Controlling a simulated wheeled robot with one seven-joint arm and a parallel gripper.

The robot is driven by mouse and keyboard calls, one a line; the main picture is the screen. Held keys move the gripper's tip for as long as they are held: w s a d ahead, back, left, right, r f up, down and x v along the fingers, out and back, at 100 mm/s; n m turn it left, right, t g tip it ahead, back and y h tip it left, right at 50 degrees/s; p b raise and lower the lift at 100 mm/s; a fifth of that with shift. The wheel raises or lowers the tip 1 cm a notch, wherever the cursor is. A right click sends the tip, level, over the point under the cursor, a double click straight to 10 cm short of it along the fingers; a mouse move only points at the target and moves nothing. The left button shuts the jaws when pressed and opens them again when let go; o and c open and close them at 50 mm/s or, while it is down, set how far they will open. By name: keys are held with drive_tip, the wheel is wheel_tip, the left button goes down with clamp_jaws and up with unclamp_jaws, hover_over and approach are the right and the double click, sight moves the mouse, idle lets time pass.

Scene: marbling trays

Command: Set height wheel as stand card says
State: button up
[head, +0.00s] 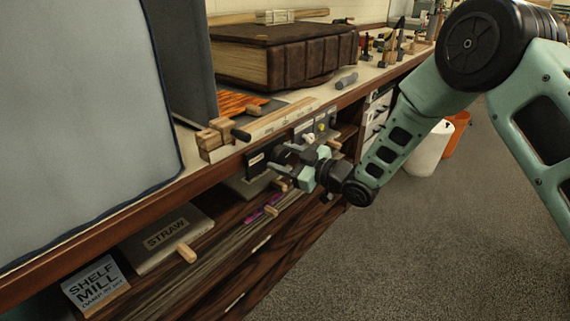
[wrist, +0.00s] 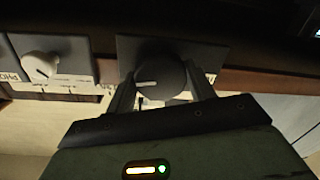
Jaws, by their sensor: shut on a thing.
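A dark round wheel (wrist: 165,72) with a white pointer line sits on a dark plate under the bench edge. The pointer line points left in the wrist view. I take it for the height wheel, but no legible name shows on it. My gripper (wrist: 160,90) is shut on this wheel, one finger on each side. In the head view my gripper (head: 284,161) is at the panel below the bench top and largely hides the wheel. I cannot pick out the stand card with certainty, and no height setting is readable.
A white knob (wrist: 40,66) sits left of the wheel in the wrist view. A thick brown book (head: 285,55) lies on the bench. A grey panel (head: 75,110) stands at left.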

drive_tip(key=shift+s+f+n+b, duration=0.1)
drive_tip(key=shift+n+b, duration=0.35)
drive_tip(key=shift+n, duration=0.35)
drive_tip(key=o, duration=1)
drive_tip(key=shift+c, duration=0.2)
drive_tip(key=p+v, duration=0.1)
drive_tip(key=v, duration=1.6)
drive_tip(key=shift+s+r, duration=0.15)
drive_tip(key=shift+r, duration=0.05)
drive_tip(key=shift+d, duration=0.15)
